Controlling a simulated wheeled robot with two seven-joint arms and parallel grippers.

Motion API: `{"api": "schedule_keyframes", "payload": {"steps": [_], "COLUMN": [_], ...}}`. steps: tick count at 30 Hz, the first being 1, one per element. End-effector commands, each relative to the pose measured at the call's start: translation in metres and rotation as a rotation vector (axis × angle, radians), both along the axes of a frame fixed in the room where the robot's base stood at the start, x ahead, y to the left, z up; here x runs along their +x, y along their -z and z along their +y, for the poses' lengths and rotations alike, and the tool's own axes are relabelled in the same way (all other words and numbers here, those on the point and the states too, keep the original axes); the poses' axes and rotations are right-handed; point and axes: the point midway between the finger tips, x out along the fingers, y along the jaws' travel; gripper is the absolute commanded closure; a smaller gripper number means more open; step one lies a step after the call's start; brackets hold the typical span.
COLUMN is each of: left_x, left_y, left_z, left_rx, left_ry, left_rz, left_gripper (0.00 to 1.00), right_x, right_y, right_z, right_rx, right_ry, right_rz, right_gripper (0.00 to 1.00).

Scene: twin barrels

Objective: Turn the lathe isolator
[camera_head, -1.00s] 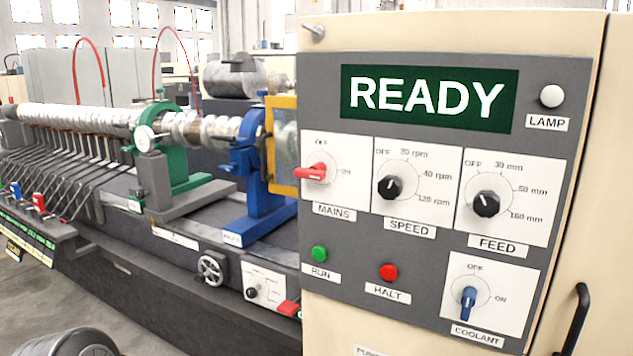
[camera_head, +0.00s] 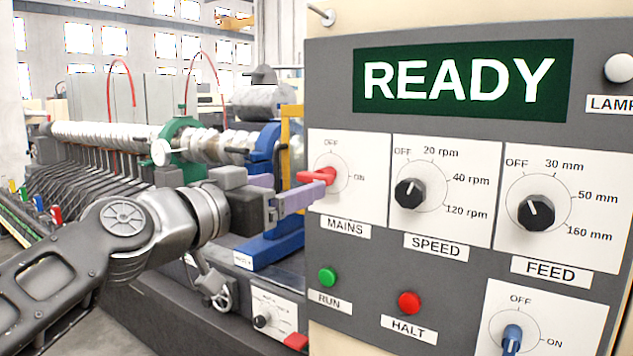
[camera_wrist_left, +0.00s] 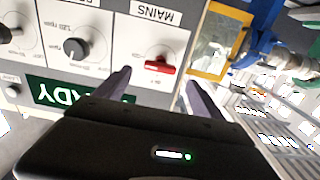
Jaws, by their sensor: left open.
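The lathe isolator is the red knob (camera_head: 318,175) on the white MAINS plate (camera_head: 350,205), marked OFF at the top and ON at the right. Its handle lies roughly level, crosswise to the OFF mark; its pointing end is hard to make out. My left gripper (camera_head: 300,194) is open in front of the knob, its pale purple fingers just left of and below it in the head view. In the left wrist view the red knob (camera_wrist_left: 160,68) shows upside down ahead of the gap between the open fingers (camera_wrist_left: 158,86), with nothing held. My right gripper is not in view.
The SPEED knob (camera_head: 409,193) and FEED knob (camera_head: 536,212) are right of the isolator. The RUN button (camera_head: 327,277), HALT button (camera_head: 409,302) and blue COOLANT knob (camera_head: 512,338) sit below. The display (camera_head: 463,80) reads READY. The lathe's blue rest (camera_head: 275,240) stands behind my left gripper.

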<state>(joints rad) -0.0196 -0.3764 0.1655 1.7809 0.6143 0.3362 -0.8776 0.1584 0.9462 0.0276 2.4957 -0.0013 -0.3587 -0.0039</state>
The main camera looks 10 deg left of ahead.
Motion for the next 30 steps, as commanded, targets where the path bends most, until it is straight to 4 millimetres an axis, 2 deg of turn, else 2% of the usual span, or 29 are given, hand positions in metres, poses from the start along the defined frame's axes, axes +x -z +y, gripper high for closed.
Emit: {"api": "schedule_keyframes", "payload": {"steps": [8,19,23,30], "left_x": [0.016,0.066,0.073,0.073], "left_y": [0.0,0.0,0.001,0.001], "left_z": [-0.006,-0.026,-0.028,-0.029], "left_rx": [0.0,0.001,-0.001,-0.001], "left_ry": [0.0,0.0,-0.001,-0.001], "left_rz": [0.003,0.004,0.003,0.001], "left_gripper": [0.22,0.22,0.22,0.22], "right_x": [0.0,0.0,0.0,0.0], "right_y": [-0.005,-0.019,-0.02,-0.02], "right_z": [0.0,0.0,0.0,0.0], "right_rx": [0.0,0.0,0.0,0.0], "right_ry": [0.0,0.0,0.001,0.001], "right_rz": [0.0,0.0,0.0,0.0], "right_gripper": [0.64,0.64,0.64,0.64]}}
